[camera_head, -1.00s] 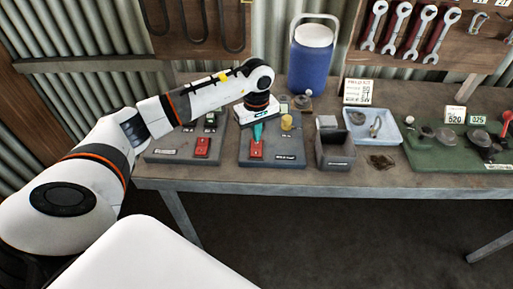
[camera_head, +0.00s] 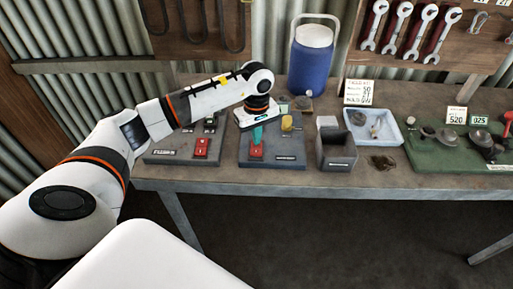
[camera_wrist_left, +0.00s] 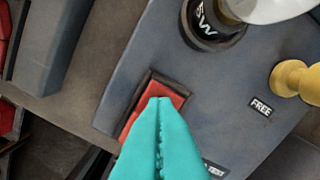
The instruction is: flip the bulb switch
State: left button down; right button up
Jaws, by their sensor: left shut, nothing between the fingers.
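The bulb switch is a red rocker (camera_head: 256,153) on the grey panel (camera_head: 290,163) under my left arm. It also shows in the left wrist view as a red rocker (camera_wrist_left: 174,91) in a dark frame, partly hidden by my fingers. A bulb (camera_wrist_left: 268,8) in a dark socket (camera_wrist_left: 213,32) sits on the same panel. My left gripper (camera_head: 257,139) is shut and empty, pointing down at the rocker. In the left wrist view its teal fingertips (camera_wrist_left: 160,103) overlap the rocker; I cannot tell whether they touch it. My right gripper is not in view.
A yellow knob (camera_wrist_left: 290,78) stands beside a "FREE" label on this panel. A second grey panel with another red rocker (camera_head: 201,147) is to the left. An open dark box (camera_head: 336,150) stands close on the right, with a blue cooler (camera_head: 311,65) behind.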

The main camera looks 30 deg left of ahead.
pick_arm(q)
notch_tip(320, 180, up, 7)
jog(key=p, duration=0.3)
dwell(0.4)
dwell(0.4)
